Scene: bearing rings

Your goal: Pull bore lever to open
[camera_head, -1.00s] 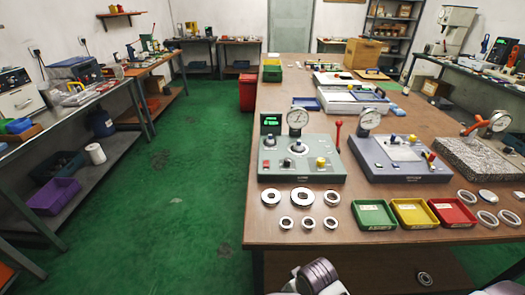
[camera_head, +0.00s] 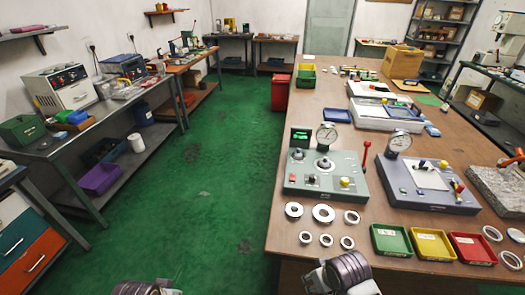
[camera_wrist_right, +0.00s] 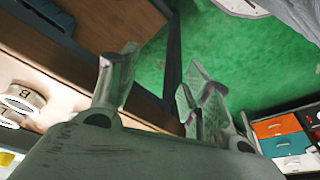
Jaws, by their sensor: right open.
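The bore gauge (camera_head: 328,172) is a grey-green box on the near part of the table, with a dial (camera_head: 327,135) and a small green display (camera_head: 300,138). A red-knobbed lever (camera_head: 366,152) stands nearly upright at its right side. I take this to be the bore lever. In the wrist view my right gripper (camera_wrist_right: 160,75) is open with nothing between its fingers, over the floor beside the table edge. In the head view only my right arm's banded part shows at the bottom, in front of the table and apart from the lever. A bit of my left arm shows at bottom left.
A second gauge box (camera_head: 425,188) stands right of the lever, and a granite block (camera_head: 500,190) is farther right. Several metal rings (camera_head: 323,213) lie before the bore gauge. Green (camera_head: 391,240), yellow (camera_head: 432,244) and red (camera_head: 473,248) trays are at the front edge. The left floor is clear.

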